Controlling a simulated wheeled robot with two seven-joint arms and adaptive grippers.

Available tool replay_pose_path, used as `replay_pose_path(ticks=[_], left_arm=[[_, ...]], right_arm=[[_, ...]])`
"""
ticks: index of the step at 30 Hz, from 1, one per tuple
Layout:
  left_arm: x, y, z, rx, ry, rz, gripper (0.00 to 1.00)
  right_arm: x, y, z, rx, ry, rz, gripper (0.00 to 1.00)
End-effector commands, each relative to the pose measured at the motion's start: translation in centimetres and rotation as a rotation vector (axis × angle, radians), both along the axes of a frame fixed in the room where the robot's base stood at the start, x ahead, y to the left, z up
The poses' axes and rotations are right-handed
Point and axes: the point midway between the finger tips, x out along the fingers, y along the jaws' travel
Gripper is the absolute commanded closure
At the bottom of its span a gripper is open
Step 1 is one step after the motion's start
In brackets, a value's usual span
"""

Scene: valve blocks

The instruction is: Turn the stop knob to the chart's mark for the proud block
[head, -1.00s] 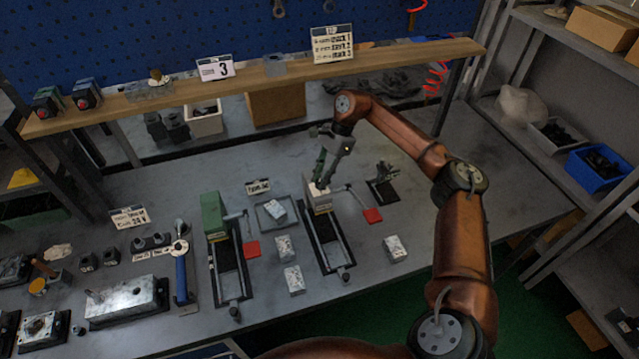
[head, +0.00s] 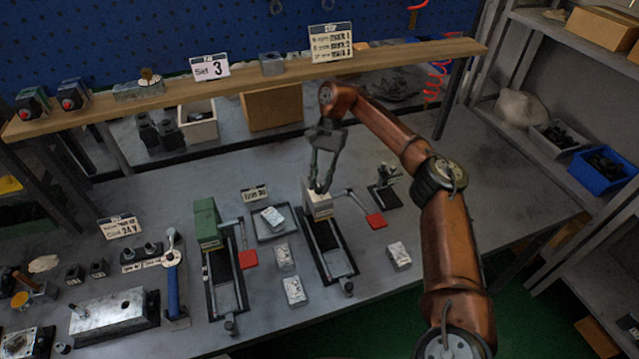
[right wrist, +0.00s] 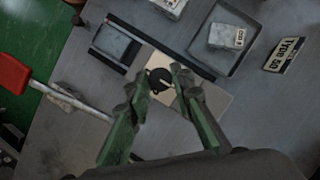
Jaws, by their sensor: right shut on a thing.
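My right gripper (head: 319,187) points down onto the beige head (head: 319,208) of the right-hand fixture. In the right wrist view the stop knob (right wrist: 159,82), a dark round piece with a pale bar, sits on the beige top between my fingertips (right wrist: 160,80), which are shut on it. The chart (head: 331,42) stands on the shelf, with lines ending in mark 1, 2 and 3. Pale labelled blocks lie on the bench: one in a tray (head: 273,218), others loose (head: 285,257), (head: 294,291), (head: 399,256). I cannot tell which is proud. My left gripper is out of view.
A green-headed fixture (head: 207,222) stands to the left. Red lever ends (head: 376,221) stick out beside both fixtures. A "Set 3" card (head: 210,68) stands on the wooden shelf (head: 150,100). A small dark stand (head: 385,194) is right of the gripper. A grey metal box (head: 108,313) sits front left.

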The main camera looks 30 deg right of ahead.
Motion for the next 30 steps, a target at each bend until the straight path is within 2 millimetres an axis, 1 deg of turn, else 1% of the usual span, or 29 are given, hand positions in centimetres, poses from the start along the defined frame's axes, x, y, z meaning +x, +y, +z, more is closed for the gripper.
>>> replay_pose_path(ticks=[10,11,18,26,30], left_arm=[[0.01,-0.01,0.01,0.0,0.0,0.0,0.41],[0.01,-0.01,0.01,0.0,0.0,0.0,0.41],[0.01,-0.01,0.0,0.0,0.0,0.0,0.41],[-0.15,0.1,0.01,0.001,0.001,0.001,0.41],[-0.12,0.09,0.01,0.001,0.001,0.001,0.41]], right_arm=[[0.07,-0.02,0.12,0.0,-0.004,0.001,1.0],[0.07,-0.02,0.12,0.0,-0.004,0.001,0.78],[0.04,-0.01,0.06,0.0,-0.002,0.001,0.62],[0.04,-0.02,0.08,-0.001,-0.001,0.001,0.62],[0.29,-0.33,0.99,0.0,-0.002,-0.001,0.62]])
